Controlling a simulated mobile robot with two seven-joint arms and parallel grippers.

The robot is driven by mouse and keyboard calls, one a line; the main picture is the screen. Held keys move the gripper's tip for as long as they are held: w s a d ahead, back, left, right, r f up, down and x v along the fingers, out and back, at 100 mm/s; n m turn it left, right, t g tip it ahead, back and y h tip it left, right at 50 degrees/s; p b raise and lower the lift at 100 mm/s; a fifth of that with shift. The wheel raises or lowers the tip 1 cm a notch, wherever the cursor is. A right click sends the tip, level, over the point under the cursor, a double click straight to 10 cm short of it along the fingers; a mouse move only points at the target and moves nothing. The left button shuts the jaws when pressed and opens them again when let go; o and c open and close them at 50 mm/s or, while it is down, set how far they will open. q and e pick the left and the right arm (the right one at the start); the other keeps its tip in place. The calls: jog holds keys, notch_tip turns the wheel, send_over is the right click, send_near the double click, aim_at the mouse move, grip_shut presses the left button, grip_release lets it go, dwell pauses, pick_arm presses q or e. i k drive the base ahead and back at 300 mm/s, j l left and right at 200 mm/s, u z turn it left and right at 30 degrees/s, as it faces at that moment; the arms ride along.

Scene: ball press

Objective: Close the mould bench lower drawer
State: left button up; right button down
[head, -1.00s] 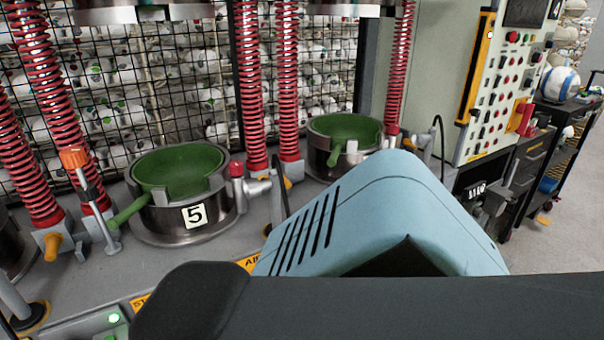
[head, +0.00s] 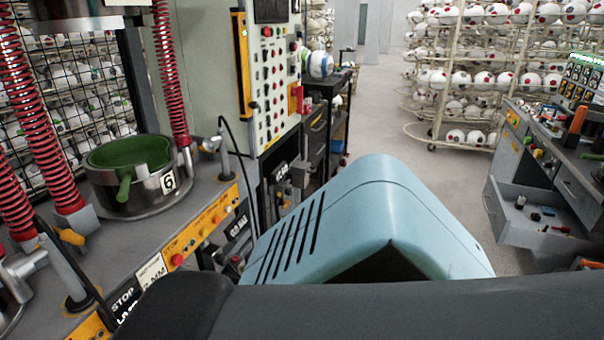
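A grey workbench (head: 582,168) stands at the right edge, likely the mould bench. A grey drawer (head: 540,240) is pulled out of it towards the aisle, with several small dark, white and blue items inside. The bench's right part is cut off by the picture edge, so I cannot tell for sure which drawer is the lower one. Neither of my grippers is in view. My own blue and black body parts fill the lower middle.
A press bench (head: 205,205) with a green mould (head: 130,155) and red springs stands on the left. A control panel (head: 272,85) and a dark cart (head: 325,120) stand behind it. Ball racks (head: 480,75) stand at the back. The floor aisle (head: 400,130) between is clear.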

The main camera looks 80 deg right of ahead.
aim_at(512, 223)
jog(key=z, duration=4)
jog(key=i+j+z, duration=0.15)
jog(key=z, duration=0.35)
jog(key=i+j+z, duration=0.15)
jog(key=z, duration=0.3)
jog(key=i+j+z, duration=0.3)
jog(key=j, duration=0.25)
jog(key=j+z, duration=0.15)
jog(key=j, duration=0.15)
jog(key=i+j, duration=0.15)
jog(key=j, duration=0.3)
jog(key=i+j+z, duration=0.1)
jog(key=j, duration=0.35)
jog(key=i+j, duration=0.15)
jog(key=j, duration=0.3)
jog(key=i+j+z, duration=0.1)
jog(key=j, duration=0.3)
